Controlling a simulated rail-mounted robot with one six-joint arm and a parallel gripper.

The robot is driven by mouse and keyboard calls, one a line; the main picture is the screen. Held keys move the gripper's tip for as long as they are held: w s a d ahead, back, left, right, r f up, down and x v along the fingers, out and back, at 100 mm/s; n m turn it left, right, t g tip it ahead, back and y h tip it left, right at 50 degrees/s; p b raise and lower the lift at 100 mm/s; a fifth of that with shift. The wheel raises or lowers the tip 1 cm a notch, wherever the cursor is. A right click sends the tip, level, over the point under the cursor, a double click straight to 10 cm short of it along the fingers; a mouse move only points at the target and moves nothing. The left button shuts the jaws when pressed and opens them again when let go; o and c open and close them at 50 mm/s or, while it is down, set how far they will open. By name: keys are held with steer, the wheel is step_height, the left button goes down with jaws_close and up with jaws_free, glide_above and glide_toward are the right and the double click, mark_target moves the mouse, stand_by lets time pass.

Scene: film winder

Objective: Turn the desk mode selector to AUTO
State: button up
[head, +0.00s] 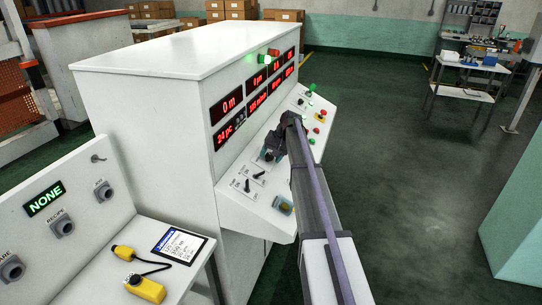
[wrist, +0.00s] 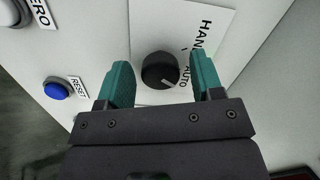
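The mode selector is a black round knob (wrist: 160,70) on a white label plate (wrist: 152,25) in the wrist view. The plate reads HAND at upper right and AUTO just right of the knob. The knob's white pointer mark slants to the lower right, on the side of the AUTO lettering. My gripper (wrist: 162,74) is open, with one teal finger on each side of the knob. Gaps show between both fingers and the knob. In the head view my gripper (head: 270,156) is at the sloped desk panel, and my arm hides part of the panel there.
A blue RESET button (wrist: 56,89) lies left of the fingers. In the head view, black switches (head: 247,184) and a teal-grey button (head: 283,205) sit nearer on the desk. Red number displays (head: 231,105) stand above. A yellow pendant (head: 146,287) lies on the left console.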

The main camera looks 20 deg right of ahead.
steer(key=p+v, duration=0.9)
steer(key=v, duration=0.1)
steer(key=shift+s+d+r+p, duration=0.1)
steer(key=shift+d+r+p, duration=0.05)
steer(key=shift+r+p, duration=0.2)
steer(key=s+a+f+n+g+h+b, duration=0.1)
steer(key=s+a+f+b, duration=0.3)
steer(key=s+a, duration=0.5)
steer(key=s+a+f+n+g+h+b, duration=0.1)
steer(key=s+a+f+b, duration=0.3)
steer(key=s+a, duration=0.5)
steer(key=s+a+f+n+g+h+b, duration=0.1)
steer(key=s+a+f+b, duration=0.4)
steer(key=s+a, duration=0.5)
steer(key=shift+s+f+n+h, duration=0.2)
steer(key=shift+s+f+n, duration=0.15)
steer(key=shift+s, duration=1)
steer(key=shift+s+f+n+h, duration=0.2)
steer(key=shift+s+n, duration=0.1)
steer(key=shift+s, duration=1)
steer(key=shift+s+f+n+h, duration=0.2)
steer(key=shift+s+f+n, duration=0.15)
steer(key=shift+s, duration=1)
